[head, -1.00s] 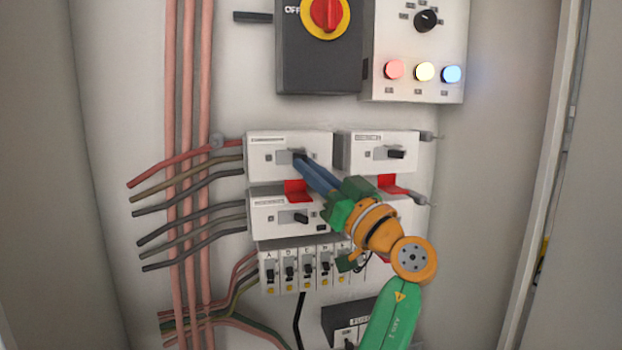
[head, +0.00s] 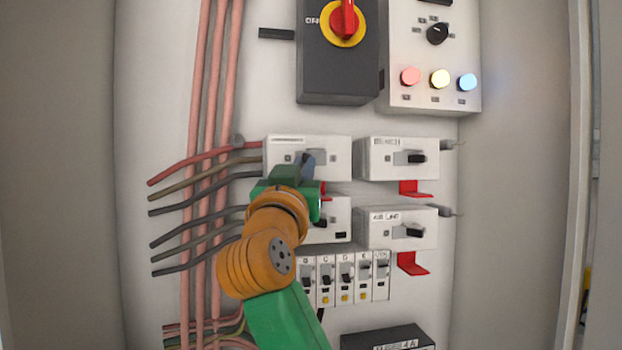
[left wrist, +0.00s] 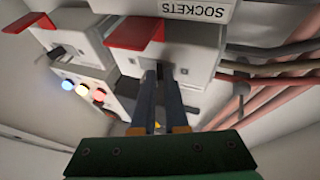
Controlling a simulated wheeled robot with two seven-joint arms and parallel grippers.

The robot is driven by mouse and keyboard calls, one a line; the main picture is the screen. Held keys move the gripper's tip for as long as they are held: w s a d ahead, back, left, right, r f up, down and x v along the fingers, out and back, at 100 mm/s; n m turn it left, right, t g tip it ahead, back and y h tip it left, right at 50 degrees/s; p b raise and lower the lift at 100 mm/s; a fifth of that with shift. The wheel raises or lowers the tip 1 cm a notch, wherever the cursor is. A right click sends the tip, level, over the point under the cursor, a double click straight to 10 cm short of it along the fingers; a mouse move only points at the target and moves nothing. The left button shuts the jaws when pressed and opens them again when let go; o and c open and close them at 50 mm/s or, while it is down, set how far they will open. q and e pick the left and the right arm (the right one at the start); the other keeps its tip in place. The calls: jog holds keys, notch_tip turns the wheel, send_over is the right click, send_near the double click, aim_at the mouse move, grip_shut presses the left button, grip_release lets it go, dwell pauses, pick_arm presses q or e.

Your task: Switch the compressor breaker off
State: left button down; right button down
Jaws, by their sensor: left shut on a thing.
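The compressor breaker (head: 340,150) is the white box at the upper left of the breaker group, its label blurred in the head view. My left gripper (head: 306,164) reaches it from below and is shut on its dark handle, at the left part of the grey slot. The slot's right end (head: 321,157) shows clear. The handle is mostly hidden by the fingers. In the left wrist view, upside down, the gripper's fingers (left wrist: 160,78) meet the front of the compressor breaker (left wrist: 203,52). My right gripper is not in view.
The sockets breaker (left wrist: 200,8) is just below. Two more breakers (head: 372,160) (head: 374,228) stand to the right, handles at right. Red tabs (head: 412,188) jut out under breakers. A rotary switch (head: 343,24) and lamp box (head: 430,70) are above. Cables (head: 200,100) run at left.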

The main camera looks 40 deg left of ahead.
pick_arm(q)
jog(key=shift+s+a+m+t+h, duration=0.1)
jog(key=shift+a+m+t+h, duration=0.15)
jog(key=shift+h, duration=0.3)
jog(key=shift+s+a+m+t+h, duration=0.15)
jog(key=shift+m+h, duration=0.2)
jog(key=shift+h, duration=0.2)
jog(key=shift+w, duration=0.1)
jog(key=shift+d, duration=0.1)
jog(key=c, duration=1.2)
grip_release()
jog(key=shift+s, duration=0.2)
jog(key=b+v, duration=0.4)
jog(key=v, duration=0.3)
jog(key=shift+s, duration=0.1)
